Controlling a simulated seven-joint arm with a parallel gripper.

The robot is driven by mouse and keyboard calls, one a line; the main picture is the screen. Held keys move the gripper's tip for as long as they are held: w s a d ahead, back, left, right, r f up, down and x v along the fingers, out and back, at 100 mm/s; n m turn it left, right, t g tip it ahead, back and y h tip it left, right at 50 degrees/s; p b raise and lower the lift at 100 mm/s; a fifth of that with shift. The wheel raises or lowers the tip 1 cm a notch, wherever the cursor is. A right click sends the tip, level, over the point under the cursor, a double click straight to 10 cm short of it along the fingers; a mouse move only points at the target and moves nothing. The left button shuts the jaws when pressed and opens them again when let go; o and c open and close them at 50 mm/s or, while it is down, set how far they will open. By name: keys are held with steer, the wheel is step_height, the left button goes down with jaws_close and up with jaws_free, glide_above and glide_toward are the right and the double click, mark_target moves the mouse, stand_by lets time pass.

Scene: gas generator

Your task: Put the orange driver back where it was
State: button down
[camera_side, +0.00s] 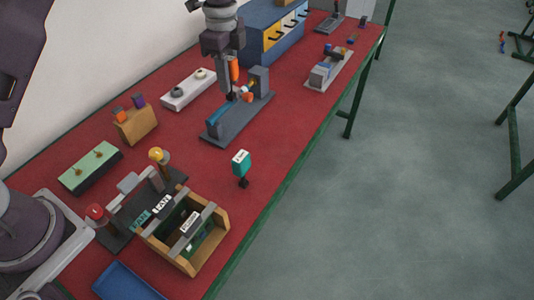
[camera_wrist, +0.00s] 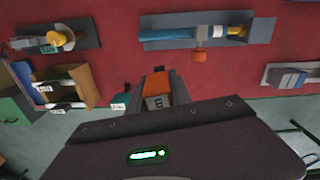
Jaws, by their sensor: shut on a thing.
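My gripper (camera_side: 229,90) is shut on the orange driver (camera_side: 234,68), whose orange handle shows upright beside the fingers. In the wrist view the orange driver (camera_wrist: 181,84) shows between the fingers of my gripper (camera_wrist: 168,90). The driver's tip is hidden. The gripper is over a grey fixture (camera_side: 218,133) that carries a blue tube and an orange knob; whether the driver touches it, I cannot tell. A wooden block (camera_side: 137,126) stands to the left, with an orange piece and a purple piece at its top.
A white block (camera_side: 188,90) with two round fittings lies left of the fixture. A blue drawer cabinet (camera_side: 268,35) stands behind. A wooden crate (camera_side: 218,242), a teal sign (camera_side: 241,163) and a green box (camera_side: 90,167) are nearer. Red table shows bare between them.

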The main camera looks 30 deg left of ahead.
steer(key=d+m, duration=0.2)
steer(key=d, duration=0.9)
steer(key=f, duration=1.5)
steer(key=shift+w+a+f, duration=0.15)
steer(key=shift+a, duration=0.1)
steer(key=shift+f, duration=0.1)
steer(key=c, duration=1.2)
jaws_free()
steer(key=shift+o, duration=0.2)
step_height(320, 180, up, 12)
steer(key=shift+r, duration=0.25)
